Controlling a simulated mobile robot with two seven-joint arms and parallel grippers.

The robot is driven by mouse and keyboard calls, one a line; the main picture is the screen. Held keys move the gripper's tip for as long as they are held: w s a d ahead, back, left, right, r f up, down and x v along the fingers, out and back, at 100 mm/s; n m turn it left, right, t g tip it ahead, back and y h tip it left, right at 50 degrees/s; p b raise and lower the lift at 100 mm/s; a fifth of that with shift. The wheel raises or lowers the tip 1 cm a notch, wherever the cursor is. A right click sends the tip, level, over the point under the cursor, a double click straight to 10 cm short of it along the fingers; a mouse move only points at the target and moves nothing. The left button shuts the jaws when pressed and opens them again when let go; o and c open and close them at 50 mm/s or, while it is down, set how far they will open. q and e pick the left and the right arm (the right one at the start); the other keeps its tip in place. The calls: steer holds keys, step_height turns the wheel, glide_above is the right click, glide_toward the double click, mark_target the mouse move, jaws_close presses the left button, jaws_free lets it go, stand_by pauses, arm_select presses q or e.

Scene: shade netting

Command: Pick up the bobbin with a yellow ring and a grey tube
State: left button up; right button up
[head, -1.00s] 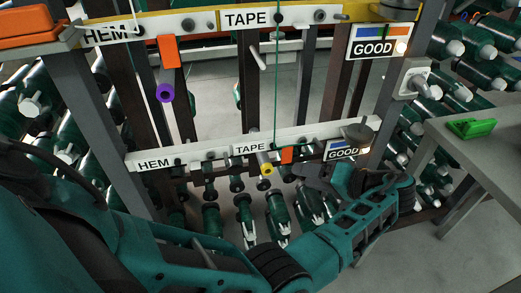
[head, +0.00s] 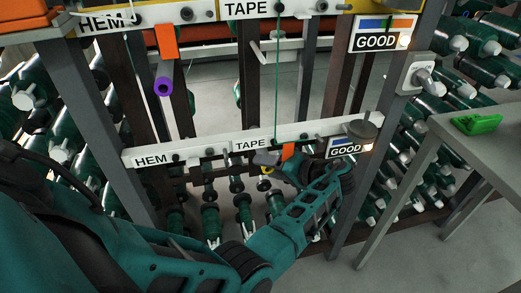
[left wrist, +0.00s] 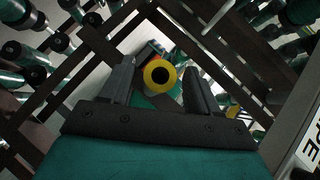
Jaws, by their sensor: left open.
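The bobbin with a yellow ring and a grey tube (head: 266,170) sits on the lower rail, just right of the lower TAPE label. In the head view my left gripper largely covers it. In the left wrist view the yellow ring (left wrist: 160,75) faces the camera, with a dark hole at its centre. My left gripper (left wrist: 160,82) is open, and its two fingers stand on either side of the ring with gaps visible. In the head view the left gripper (head: 272,160) is at the lower rail. My right gripper is not in view.
The lower rail (head: 205,149) carries HEM, TAPE and GOOD labels. A purple-ringed bobbin (head: 164,87) hangs on the upper rail under an orange tag (head: 166,41). A grey table (head: 480,145) with a green object (head: 476,123) stands right. Dark uprights flank the rails.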

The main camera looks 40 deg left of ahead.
arm_select(q)
jaws_close()
stand_by(0.6)
